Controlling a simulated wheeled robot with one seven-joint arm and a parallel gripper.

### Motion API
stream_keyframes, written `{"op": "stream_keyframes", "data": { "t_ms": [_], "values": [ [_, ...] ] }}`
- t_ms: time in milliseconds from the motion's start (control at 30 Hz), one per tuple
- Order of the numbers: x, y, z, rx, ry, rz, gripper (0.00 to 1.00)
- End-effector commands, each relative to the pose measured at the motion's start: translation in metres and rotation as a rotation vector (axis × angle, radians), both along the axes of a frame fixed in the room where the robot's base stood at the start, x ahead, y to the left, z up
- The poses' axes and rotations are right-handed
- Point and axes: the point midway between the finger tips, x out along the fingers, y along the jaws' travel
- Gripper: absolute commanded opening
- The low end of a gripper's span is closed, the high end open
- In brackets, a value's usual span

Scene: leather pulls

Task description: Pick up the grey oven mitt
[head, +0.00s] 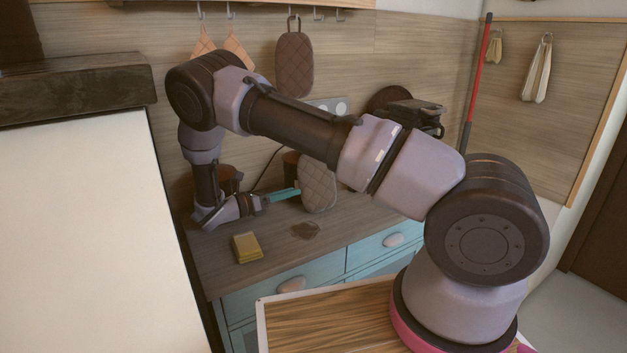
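A grey quilted oven mitt (318,184) is upright above the wooden counter, in front of the back wall. My gripper (296,191) reaches it from the left, its teal fingers close together at the mitt's left edge. The fingers look shut on that edge, though the tips are small in this view. A dark patch on the counter just below the mitt looks like its shadow. Another quilted mitt (294,66), darker and browner, hangs from a hook on the wall.
A yellow sponge-like block (246,248) lies on the counter (225,262) in front of my gripper. Dark brown pots (228,180) stand behind it. Orange quilted pieces (238,48) hang above. A white-sided unit (95,230) with a dark top bounds the left. Blue drawers (393,241) lie below.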

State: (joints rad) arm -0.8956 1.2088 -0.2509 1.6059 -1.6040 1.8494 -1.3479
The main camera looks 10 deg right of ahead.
Motion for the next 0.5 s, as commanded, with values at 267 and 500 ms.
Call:
{"op": "stream_keyframes", "data": {
  "t_ms": [267, 500],
  "values": [
    [0.004, -0.01, -0.003, -0.016, 0.007, 0.008, 0.4],
    [0.015, -0.037, -0.001, -0.013, 0.007, 0.006, 0.4]
  ]
}}
